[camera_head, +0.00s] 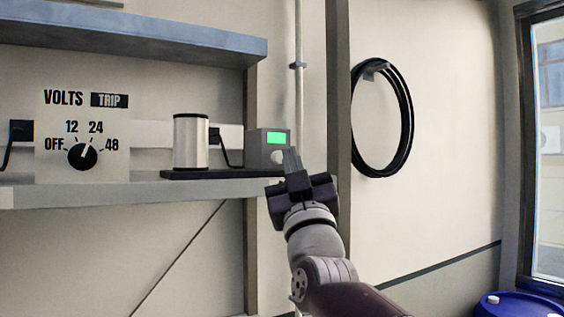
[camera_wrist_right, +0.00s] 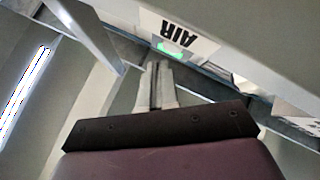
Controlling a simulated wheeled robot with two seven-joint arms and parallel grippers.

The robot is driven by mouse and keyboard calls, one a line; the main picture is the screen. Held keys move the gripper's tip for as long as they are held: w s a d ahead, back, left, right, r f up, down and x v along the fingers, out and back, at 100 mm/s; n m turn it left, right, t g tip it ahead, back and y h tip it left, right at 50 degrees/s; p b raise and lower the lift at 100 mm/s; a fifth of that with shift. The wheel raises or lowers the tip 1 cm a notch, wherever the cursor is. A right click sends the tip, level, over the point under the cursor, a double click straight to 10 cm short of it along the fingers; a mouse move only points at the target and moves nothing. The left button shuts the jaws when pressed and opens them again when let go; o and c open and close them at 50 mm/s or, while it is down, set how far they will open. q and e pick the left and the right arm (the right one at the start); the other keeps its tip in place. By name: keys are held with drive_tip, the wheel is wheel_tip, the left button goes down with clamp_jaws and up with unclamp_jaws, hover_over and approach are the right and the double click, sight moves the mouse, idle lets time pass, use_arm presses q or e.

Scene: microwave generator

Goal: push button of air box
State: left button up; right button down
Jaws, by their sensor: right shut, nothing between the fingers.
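In the right wrist view the upside-down AIR label (camera_wrist_right: 180,31) and the green display (camera_wrist_right: 170,52) are just beyond the fingertips (camera_wrist_right: 159,66). I cannot tell whether the fingers touch the button. My left gripper is not in view.
A white cylinder (camera_head: 190,141) stands left of the box on the shelf (camera_head: 120,192). A volts panel (camera_head: 82,135) with a dial is at left. An upper shelf (camera_head: 130,38) overhangs. A black hose coil (camera_head: 382,118) hangs at right, with a blue drum (camera_head: 518,305) below.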

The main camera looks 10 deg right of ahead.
drive_tip(key=s+b, duration=0.1)
drive_tip(key=s, duration=0.1)
drive_tip(key=s+d+b, duration=0.1)
drive_tip(key=b, duration=0.1)
drive_tip(key=s+d+b, duration=0.1)
drive_tip(key=s, duration=0.1)
drive_tip(key=shift+s, duration=0.3)
